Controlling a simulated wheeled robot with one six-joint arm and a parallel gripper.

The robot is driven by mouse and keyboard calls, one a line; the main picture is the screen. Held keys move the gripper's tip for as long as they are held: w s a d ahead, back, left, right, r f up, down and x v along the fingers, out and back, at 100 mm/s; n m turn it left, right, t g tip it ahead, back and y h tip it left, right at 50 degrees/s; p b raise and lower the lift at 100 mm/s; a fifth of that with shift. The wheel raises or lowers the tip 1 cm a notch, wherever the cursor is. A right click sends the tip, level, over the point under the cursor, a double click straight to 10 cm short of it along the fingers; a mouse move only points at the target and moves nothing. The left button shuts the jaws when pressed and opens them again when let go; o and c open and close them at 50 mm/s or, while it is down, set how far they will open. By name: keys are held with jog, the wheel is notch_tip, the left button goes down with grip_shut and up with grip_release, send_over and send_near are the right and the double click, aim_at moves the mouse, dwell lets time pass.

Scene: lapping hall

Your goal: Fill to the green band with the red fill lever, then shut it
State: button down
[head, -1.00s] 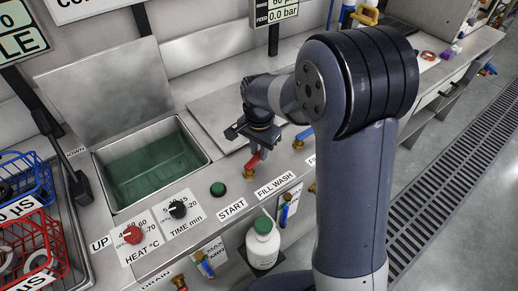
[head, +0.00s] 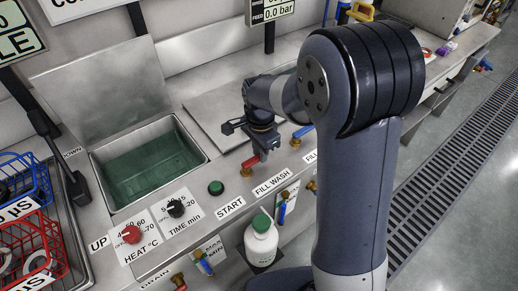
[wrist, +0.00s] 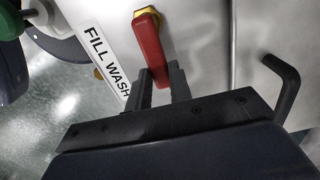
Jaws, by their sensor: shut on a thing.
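The red fill lever (head: 249,163) sits on a brass valve beside the FILL WASH label on the steel counter front. In the wrist view the red lever (wrist: 149,45) runs from its pivot down to my gripper (wrist: 160,84), whose fingers are shut on its free end. In the head view my gripper (head: 260,154) is at the lever's right end. The open wash tank (head: 203,155) at the left holds dark green liquid below its rim. I cannot make out a green band in the tank. A MAX/MIN label on the counter front is partly hidden.
A blue lever (head: 301,131) on a brass valve stands right of my gripper. A white bottle (head: 261,243) stands below.

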jog(key=c, duration=1.3)
grip_release()
notch_tip(320, 180, up, 11)
jog(key=shift+f+p, duration=0.1)
jog(key=shift+p, duration=0.2)
notch_tip(320, 180, down, 11)
jog(key=shift+s+f+b, duration=0.1)
jog(key=shift+f+b, duration=0.05)
jog(key=shift+b, duration=0.2)
jog(key=shift+w+a+r+n, duration=0.1)
jog(key=shift+w+r+n, duration=0.15)
jog(key=shift+n, duration=0.15)
jog(key=shift+w+a+n, duration=0.15)
jog(key=shift+n, duration=0.55)
